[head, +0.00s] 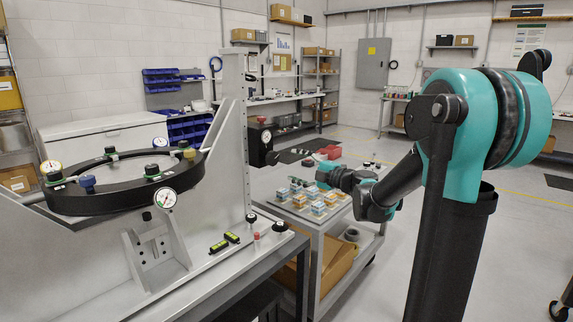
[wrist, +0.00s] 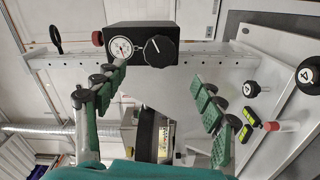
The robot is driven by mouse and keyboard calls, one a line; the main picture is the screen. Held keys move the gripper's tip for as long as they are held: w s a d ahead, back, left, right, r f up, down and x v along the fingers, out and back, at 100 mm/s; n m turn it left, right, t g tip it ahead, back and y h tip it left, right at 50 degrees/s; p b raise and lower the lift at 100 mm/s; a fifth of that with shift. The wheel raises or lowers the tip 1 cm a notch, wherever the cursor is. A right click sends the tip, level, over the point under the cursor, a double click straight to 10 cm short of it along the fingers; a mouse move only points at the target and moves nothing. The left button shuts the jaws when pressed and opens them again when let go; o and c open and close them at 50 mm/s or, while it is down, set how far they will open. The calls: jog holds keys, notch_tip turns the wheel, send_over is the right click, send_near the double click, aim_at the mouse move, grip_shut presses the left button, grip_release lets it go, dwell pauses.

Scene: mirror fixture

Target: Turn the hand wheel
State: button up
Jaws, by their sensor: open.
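A black block with a dial gauge and a round black knob with a white mark (wrist: 159,51) is ahead of my gripper in the wrist view; this knob seems to be the hand wheel. In the head view the block (head: 262,143) sits on the grey upright, its knob partly seen side-on. My gripper (wrist: 158,84) is open and empty, its green-padded fingers spread left and right below the block, apart from it. In the head view my gripper (head: 328,176) is right of the block, above the cart; its fingers are hard to make out there.
A black ring (head: 125,180) with gauges and clamps lies on the grey fixture at left. Numbered black knobs (wrist: 250,89) and yellow-black levels (wrist: 243,133) are on the fixture base at right in the wrist view. A cart (head: 318,228) with small blocks stands below my arm.

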jog(key=shift+s+d, duration=0.35)
jog(key=shift+d, duration=0.05)
